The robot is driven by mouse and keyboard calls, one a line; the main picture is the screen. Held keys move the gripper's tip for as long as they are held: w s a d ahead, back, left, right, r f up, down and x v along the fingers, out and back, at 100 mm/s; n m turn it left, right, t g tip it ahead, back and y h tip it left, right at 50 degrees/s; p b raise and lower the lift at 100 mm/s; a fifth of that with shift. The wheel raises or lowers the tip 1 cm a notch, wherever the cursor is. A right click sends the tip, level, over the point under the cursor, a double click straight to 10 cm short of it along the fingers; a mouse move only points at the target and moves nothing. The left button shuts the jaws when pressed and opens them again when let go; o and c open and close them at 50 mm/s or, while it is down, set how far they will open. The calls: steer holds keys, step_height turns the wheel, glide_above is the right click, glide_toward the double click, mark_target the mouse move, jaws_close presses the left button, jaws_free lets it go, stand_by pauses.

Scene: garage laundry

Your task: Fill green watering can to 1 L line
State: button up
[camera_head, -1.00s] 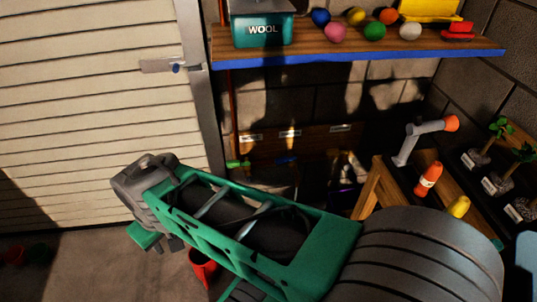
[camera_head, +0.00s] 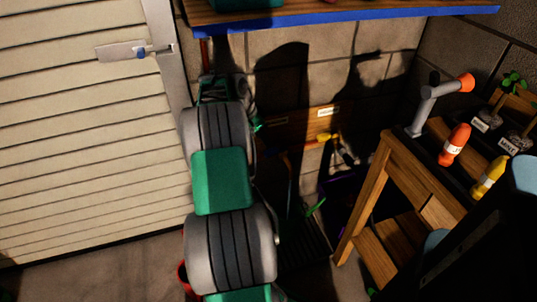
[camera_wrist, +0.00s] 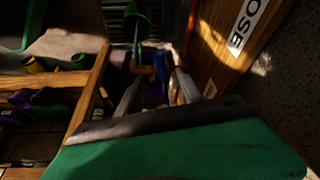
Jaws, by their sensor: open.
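I cannot identify the green watering can for certain. In the wrist view a green object (camera_wrist: 139,20) shows at the top, just beyond the fingers; its shape is partly hidden. My gripper (camera_head: 215,86) is at the far end of my green and grey arm in the head view, near the wall. In the wrist view my gripper (camera_wrist: 158,85) is open, its two grey fingers apart, with no clear object held between them. A wooden board (camera_head: 287,130) on the wall carries small labels and a yellow-handled fitting (camera_head: 326,137). No 1 L line is readable.
A wooden bench (camera_head: 372,190) stands right, holding a grey fixture with an orange end (camera_head: 440,97), an orange bottle (camera_head: 454,145) and a yellow bottle (camera_head: 489,178). A blue-edged shelf (camera_head: 350,17) overhangs the wall. A purple container (camera_head: 342,200) sits below. The pale slatted door (camera_head: 85,140) is left.

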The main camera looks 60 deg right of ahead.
mark_target(270, 150)
steer(key=b+x, duration=0.2)
steer(key=x, duration=0.5)
steer(key=shift+f, duration=0.2)
steer(key=shift+c, duration=0.4)
jaws_close()
stand_by(0.6)
